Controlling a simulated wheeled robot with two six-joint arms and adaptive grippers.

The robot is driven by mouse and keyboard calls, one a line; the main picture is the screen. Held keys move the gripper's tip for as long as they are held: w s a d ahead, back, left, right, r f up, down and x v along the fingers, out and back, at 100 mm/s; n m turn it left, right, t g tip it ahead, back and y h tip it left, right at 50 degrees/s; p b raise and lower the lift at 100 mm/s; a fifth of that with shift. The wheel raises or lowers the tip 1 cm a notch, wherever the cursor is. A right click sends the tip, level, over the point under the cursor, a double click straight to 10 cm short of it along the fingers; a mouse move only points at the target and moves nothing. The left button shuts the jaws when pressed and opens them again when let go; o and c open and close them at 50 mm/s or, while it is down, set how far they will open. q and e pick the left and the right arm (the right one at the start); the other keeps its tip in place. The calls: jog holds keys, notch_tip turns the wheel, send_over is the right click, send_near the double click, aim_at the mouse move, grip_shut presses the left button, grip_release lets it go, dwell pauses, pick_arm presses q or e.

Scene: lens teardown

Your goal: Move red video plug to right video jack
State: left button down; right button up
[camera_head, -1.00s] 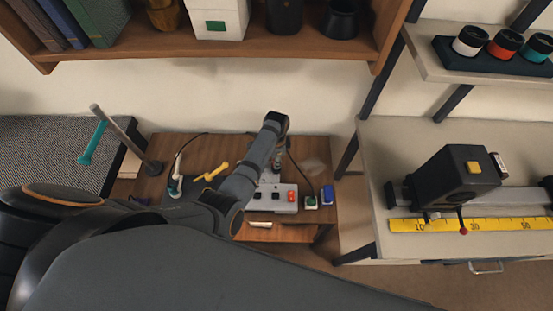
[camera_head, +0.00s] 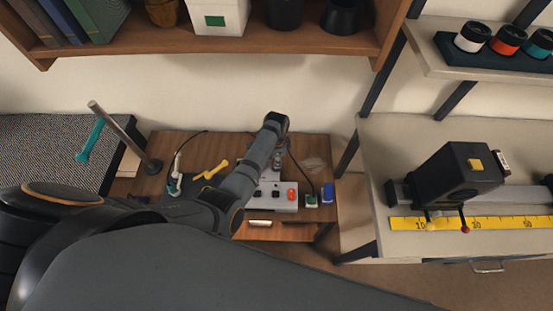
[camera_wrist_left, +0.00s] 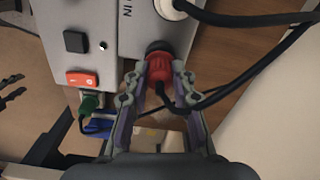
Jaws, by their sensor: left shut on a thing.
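In the left wrist view my left gripper (camera_wrist_left: 158,85) is shut on the red video plug (camera_wrist_left: 158,68), with a finger on each side of it. The plug's dark front end is at the face of the grey box (camera_wrist_left: 120,60), beside an "IN" label; I cannot tell if it is seated in a jack. A black cable runs from the plug to the right. Black square parts and a red switch (camera_wrist_left: 82,80) are on the box. In the head view the box (camera_head: 262,204) is partly behind my left arm, which hides the red plug. My right gripper is not in view.
A white plug (camera_wrist_left: 172,8) with a black cable is close to the red one. A green plug (camera_head: 311,201) and a blue block (camera_head: 327,194) are beside the box. A yellow tool (camera_head: 212,170) and a metal post (camera_head: 125,138) are to the left.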

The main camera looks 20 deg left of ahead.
pick_arm(q)
jog(key=shift+f, duration=0.3)
jog(key=c, duration=1)
grip_release()
jog(key=shift+c, duration=0.2)
jog(key=shift+r, duration=0.1)
notch_tip(320, 180, up, 12)
